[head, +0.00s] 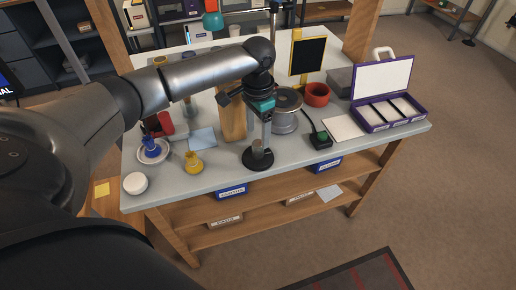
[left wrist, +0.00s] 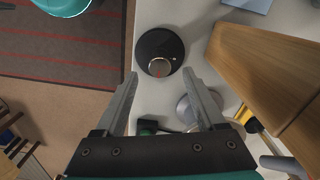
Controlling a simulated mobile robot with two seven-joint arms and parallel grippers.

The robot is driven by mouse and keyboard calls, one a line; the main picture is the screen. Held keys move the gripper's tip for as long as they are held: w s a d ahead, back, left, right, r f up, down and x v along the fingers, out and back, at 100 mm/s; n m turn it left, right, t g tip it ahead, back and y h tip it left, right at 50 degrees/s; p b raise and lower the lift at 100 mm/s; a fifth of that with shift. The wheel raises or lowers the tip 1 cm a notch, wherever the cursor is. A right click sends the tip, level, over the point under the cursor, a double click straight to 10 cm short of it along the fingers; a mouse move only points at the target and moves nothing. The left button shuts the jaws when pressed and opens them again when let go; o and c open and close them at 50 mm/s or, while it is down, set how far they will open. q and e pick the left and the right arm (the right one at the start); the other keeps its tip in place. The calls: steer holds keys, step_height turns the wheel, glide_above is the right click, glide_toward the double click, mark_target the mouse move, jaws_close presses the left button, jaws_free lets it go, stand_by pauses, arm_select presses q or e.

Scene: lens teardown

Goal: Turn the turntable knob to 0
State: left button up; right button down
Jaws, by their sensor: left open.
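A black round base with a grey knob (left wrist: 159,68) on top shows between my finger tips in the left wrist view; a red mark is on the knob. In the head view, the black base (head: 257,161) sits near the front edge of the table. My left gripper (head: 262,139) points down over the knob, with its fingers open and apart from it in the wrist view (left wrist: 161,76). I cannot read any scale or number around the knob. A grey round turntable-like stand (head: 284,124) is behind the gripper, partly hidden. My right gripper is not in view.
A wooden block (head: 232,124) stands close left of the gripper.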

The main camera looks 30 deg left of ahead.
mark_target(258, 143)
arm_select(q)
step_height(258, 143, down, 6)
steer(key=shift+f+b, duration=0.1)
steer(key=shift+b, duration=0.6)
steer(key=shift+c, duration=0.4)
jaws_close()
